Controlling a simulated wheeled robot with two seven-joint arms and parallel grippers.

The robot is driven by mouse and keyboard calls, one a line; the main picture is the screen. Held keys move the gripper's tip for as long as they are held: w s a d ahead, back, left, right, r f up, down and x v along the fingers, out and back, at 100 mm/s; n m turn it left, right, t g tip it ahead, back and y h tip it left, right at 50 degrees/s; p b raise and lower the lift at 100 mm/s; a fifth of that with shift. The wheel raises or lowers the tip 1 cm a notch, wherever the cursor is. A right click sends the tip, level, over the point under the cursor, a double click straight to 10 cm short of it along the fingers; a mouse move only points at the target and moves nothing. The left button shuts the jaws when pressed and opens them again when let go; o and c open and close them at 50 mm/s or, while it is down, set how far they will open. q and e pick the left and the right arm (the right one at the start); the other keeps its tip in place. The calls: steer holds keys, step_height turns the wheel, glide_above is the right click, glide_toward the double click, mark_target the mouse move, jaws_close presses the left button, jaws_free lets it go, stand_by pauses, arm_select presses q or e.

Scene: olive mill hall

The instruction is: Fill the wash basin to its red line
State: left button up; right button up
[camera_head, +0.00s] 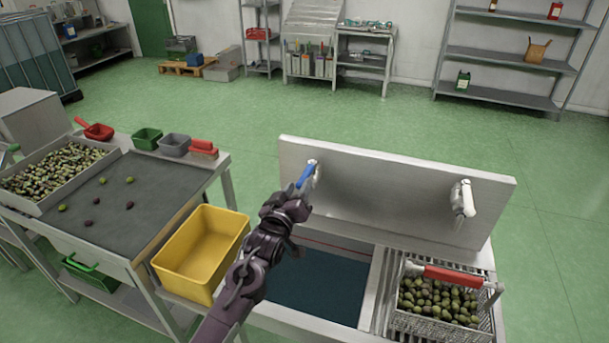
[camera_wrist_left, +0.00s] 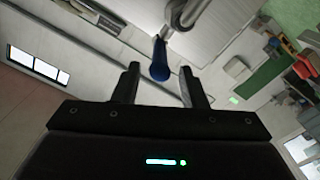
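The wash basin (camera_head: 318,287) is sunk in the steel counter, with a dark blue-green surface inside. A stretch of its red line (camera_head: 335,248) shows on the back wall above that surface; my arm hides the left part. A tap with a blue lever (camera_head: 306,174) is on the steel backsplash. My left gripper (camera_head: 299,193) is at this lever. In the left wrist view the gripper (camera_wrist_left: 160,84) is open, and the blue lever (camera_wrist_left: 159,62) shows between the fingertips, with a gap on each side. I cannot make out a water stream. My right gripper is out of view.
A second, white tap (camera_head: 464,198) is on the backsplash to the right. A wire basket (camera_head: 436,322) of olives with a red handle stands right of the basin. A yellow tub (camera_head: 203,250) and the sorting table (camera_head: 128,208) are to the left.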

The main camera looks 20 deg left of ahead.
mark_target(307, 174)
arm_select(q)
steer(key=w+p, duration=0.1)
steer(key=w, duration=0.4)
steer(key=shift+w+d, duration=0.1)
steer(key=shift+d, duration=0.05)
steer(key=shift+f, duration=0.1)
jaws_close()
